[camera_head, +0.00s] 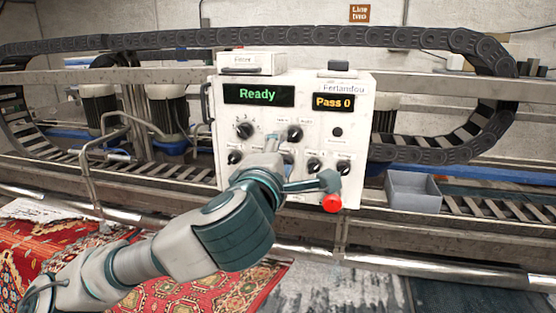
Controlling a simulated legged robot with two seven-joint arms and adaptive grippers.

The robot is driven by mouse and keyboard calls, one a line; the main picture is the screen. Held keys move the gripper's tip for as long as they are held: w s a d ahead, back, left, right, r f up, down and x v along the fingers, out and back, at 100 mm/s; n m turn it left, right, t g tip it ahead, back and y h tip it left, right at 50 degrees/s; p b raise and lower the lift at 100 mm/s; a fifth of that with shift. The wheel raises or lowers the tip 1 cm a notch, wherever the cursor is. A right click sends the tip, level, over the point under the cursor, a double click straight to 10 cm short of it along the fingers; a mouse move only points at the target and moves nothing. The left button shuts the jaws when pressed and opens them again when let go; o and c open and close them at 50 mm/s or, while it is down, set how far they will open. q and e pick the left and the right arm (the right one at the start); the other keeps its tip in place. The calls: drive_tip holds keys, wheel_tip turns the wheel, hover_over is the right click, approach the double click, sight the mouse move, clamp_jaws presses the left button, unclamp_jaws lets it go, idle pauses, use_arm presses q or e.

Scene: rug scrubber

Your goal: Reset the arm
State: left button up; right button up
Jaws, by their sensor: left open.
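My left arm reaches in from the lower left. My left gripper (298,168) is open in front of the lower part of a white control box (355,130). One finger points up the panel and the other spreads to the right, close to a red knob (332,202) at the box's lower edge. I cannot tell whether it touches the knob or the panel. The hand hides some lower dials. The box has a green "Ready" display (259,95) and an orange "Pass 0" display (333,102). My right gripper is not in view.
A grey open bin (413,192) stands right of the box on the machine's frame. A black cable chain (150,40) loops behind. A metal rail (420,262) crosses in front. A red patterned rug (180,293) lies at the lower left. A small box (252,62) sits on top.

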use_arm(q)
drive_tip(key=shift+s+a, duration=0.25)
drive_tip(key=shift+s, duration=0.95)
